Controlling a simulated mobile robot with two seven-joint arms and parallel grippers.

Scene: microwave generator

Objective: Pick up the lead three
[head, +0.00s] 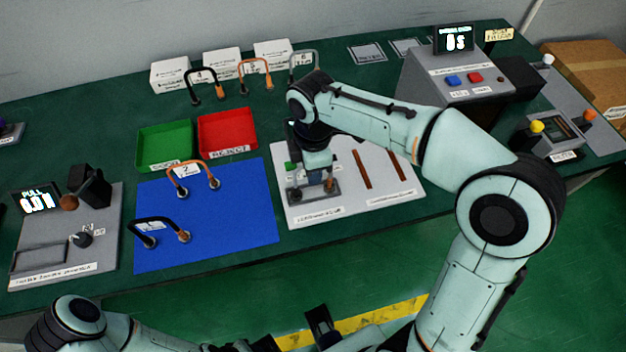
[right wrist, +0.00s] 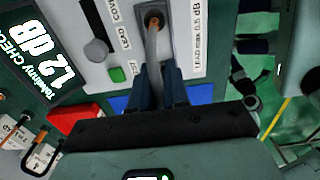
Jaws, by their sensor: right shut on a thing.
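My right gripper (head: 318,170) is over the pale test board (head: 350,210) in the middle of the bench. In the right wrist view my right gripper (right wrist: 160,82) is shut on a grey lead (right wrist: 153,48). The lead's visible end stands at a round brown-rimmed connector on a grey plate; I cannot tell if it is seated. The lead's number does not show, and its other end is hidden by the gripper. My left gripper (head: 295,334) is low at the bottom edge, its dark fingers apart and seemingly empty, away from the bench.
A black lead (head: 160,225) and an orange lead (head: 194,166) stand on the blue mat (head: 230,230). Behind are green (head: 165,142) and red (head: 228,132) trays. More leads stand by white boxes at the back. A button console (head: 460,85) is right.

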